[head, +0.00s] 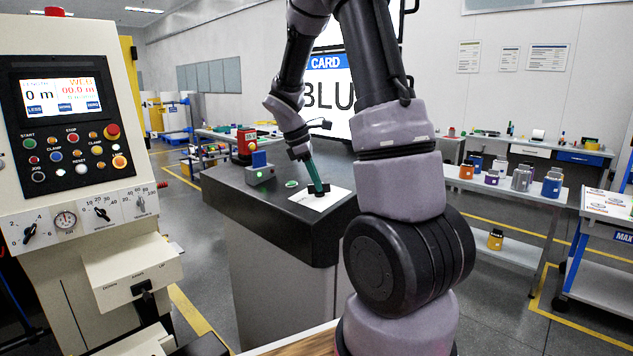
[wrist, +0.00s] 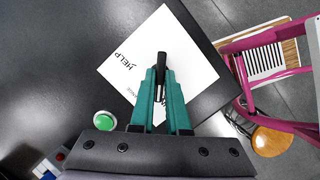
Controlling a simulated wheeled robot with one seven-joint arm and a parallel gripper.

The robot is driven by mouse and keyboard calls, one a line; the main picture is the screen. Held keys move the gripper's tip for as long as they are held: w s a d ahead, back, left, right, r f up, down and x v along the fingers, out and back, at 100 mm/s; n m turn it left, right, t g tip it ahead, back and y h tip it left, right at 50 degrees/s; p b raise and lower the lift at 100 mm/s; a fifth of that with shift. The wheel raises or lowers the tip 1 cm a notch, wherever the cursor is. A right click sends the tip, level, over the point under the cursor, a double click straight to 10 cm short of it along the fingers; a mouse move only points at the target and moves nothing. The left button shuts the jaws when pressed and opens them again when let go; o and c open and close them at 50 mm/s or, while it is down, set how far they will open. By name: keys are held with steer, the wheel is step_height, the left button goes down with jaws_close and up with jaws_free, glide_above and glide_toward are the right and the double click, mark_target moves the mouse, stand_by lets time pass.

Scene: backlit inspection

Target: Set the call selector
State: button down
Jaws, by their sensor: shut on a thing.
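The call selector is a black knob (wrist: 161,59) on a white plate (wrist: 195,80) marked "HELP" and a second, partly hidden word that ends in "ANGE". The white plate (head: 333,203) also shows in the head view, near the edge of a dark counter. My gripper (wrist: 160,82) has teal fingers, one on each side of the knob, shut on it. In the wrist view the knob's bar points up the picture, to the right of "HELP". In the head view my gripper (head: 319,188) reaches down to the plate, and the knob is small and mostly hidden.
A green button (head: 291,184) sits beside the plate on the dark counter (head: 240,188). A small box with a green light (head: 260,175) and a red device (head: 246,143) stand behind. A screen (head: 328,95) reads "CARD" and "BLU". A control cabinet (head: 80,130) stands at left.

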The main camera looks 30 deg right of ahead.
steer(key=m+g, duration=0.1)
steer(key=m, duration=0.3)
steer(key=shift+w+d+m+y, duration=0.1)
steer(key=shift+m+y, duration=0.2)
steer(key=shift+y, duration=0.1)
steer(key=shift+m+y, duration=0.4)
steer(key=shift+m, duration=1.6)
steer(key=shift+w, duration=0.1)
steer(key=c, duration=0.9)
jaws_free()
steer(key=shift+r, duration=0.1)
steer(key=v, duration=1)
steer(key=shift+w+r, duration=0.2)
steer(key=shift+r, duration=0.1)
